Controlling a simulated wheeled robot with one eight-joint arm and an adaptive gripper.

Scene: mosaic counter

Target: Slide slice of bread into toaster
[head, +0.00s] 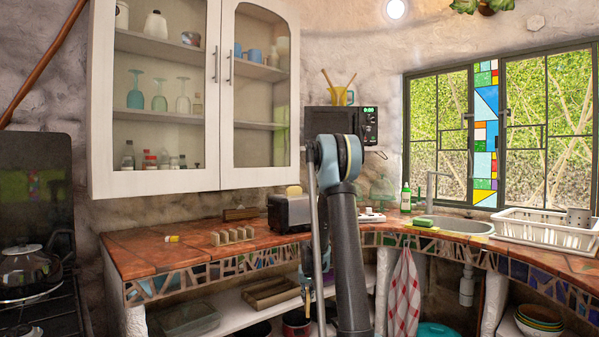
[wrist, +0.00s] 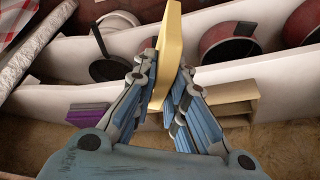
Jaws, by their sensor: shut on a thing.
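My gripper (wrist: 166,65) is shut on a slice of bread (wrist: 170,35). In the wrist view the slice is tan and seen nearly edge-on, sticking out past the fingertips. In the head view my gripper hangs low in front of the counter, mostly hidden by my arm. The toaster (head: 287,214) is dark and silver and stands on the counter, left of my arm. Another tan slice-like piece (head: 293,190) shows at the toaster's top. My arm covers part of the toaster's right side.
A wooden rack (head: 232,236) and a small yellow item (head: 171,239) sit on the tiled counter (head: 140,258). A microwave (head: 369,124) is behind my arm. Below the counter, a shelf (head: 235,306) holds pans and boxes. The wrist view shows a pan (wrist: 110,35) there.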

